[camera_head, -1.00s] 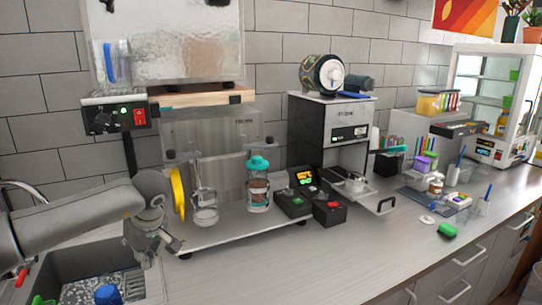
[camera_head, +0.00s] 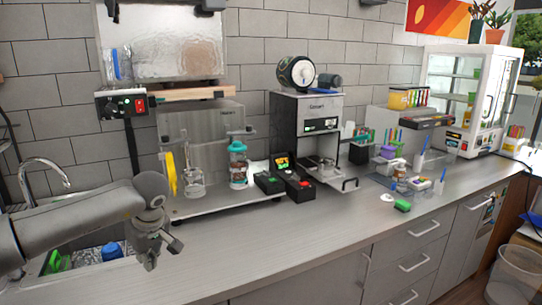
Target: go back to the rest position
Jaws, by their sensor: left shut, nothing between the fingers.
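My left gripper (camera_head: 163,250) is shut and empty. It hangs over the front left of the counter, beside the sink and in front of the steel platform, touching nothing that I can see. My left arm comes in from the left edge. The cup sealer (camera_head: 312,125), a black and silver machine with a roll on top, stands at the back middle, well to the right of the gripper. Its tray (camera_head: 325,172) is pulled out at the front. My right gripper is not in view.
A sink (camera_head: 88,262) with a blue and a green thing lies left of the gripper. The platform (camera_head: 215,205) holds a glass flask (camera_head: 194,178) and a teal-lidded jar (camera_head: 238,166). The counter's front middle (camera_head: 270,240) is clear. A bin (camera_head: 515,275) stands at right.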

